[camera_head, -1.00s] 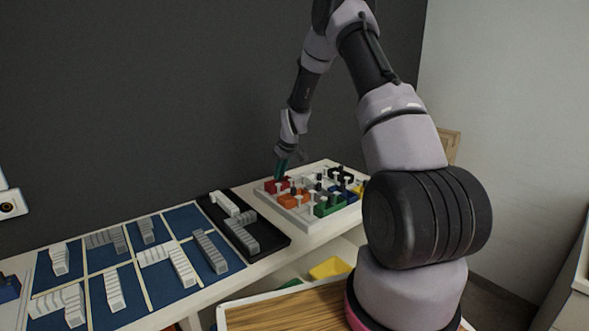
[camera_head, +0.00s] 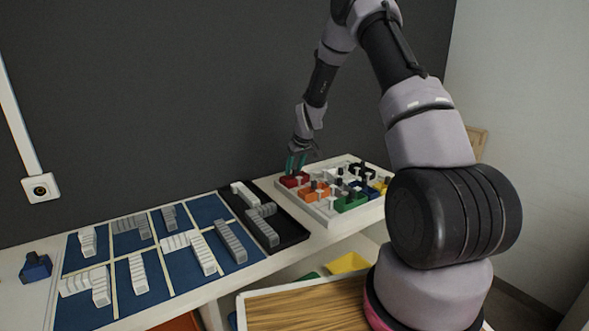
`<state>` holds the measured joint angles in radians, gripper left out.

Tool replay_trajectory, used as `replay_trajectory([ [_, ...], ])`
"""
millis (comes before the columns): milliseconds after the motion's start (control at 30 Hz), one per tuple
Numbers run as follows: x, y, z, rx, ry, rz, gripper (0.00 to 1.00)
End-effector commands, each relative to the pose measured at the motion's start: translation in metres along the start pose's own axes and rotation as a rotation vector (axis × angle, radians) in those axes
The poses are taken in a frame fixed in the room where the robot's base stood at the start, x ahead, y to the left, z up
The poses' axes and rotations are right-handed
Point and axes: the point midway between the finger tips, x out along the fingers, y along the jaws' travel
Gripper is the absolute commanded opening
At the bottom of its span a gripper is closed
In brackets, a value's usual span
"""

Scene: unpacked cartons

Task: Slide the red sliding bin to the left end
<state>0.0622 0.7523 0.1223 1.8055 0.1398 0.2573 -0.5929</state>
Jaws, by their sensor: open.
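The red sliding bin (camera_head: 294,180) sits at the back left of a white board (camera_head: 322,215) on the shelf top. My gripper (camera_head: 296,163) is at the red bin, with its two teal fingers pointing down and a gap between them. The fingertips reach the bin's top; I cannot tell whether they touch it. Orange (camera_head: 313,193), green (camera_head: 350,202) and blue bins share the board, with yellow and black pieces to the right. White posts stand among them.
A black tray (camera_head: 290,240) with grey blocks lies left of the board. Further left is a blue divided mat (camera_head: 165,283) with several stepped grey blocks. A dark blue piece (camera_head: 35,267) sits at the far left. A wooden-topped surface (camera_head: 310,308) is in front.

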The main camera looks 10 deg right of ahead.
Motion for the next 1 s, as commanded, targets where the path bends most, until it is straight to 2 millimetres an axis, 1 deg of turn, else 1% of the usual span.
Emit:
replay_trajectory([
  [67, -0.002, 0.001, 0.0, 0.0, 0.001, 0.001, 0.5],
  [167, -0.009, 0.001, -0.001, 0.0, 0.003, 0.002, 0.5],
  [267, -0.025, 0.002, -0.002, -0.001, 0.005, 0.003, 0.5],
  [500, -0.074, 0.001, -0.001, -0.001, 0.004, 0.003, 0.5],
  [633, -0.094, 0.0, -0.001, 0.0, 0.002, 0.001, 0.5],
  [700, -0.101, 0.0, 0.0, 0.0, 0.001, 0.0, 0.5],
  [800, -0.106, -0.001, 0.0, -0.001, 0.0, 0.0, 0.5],
  [1000, -0.108, -0.001, 0.0, -0.001, 0.0, 0.0, 0.5],
])
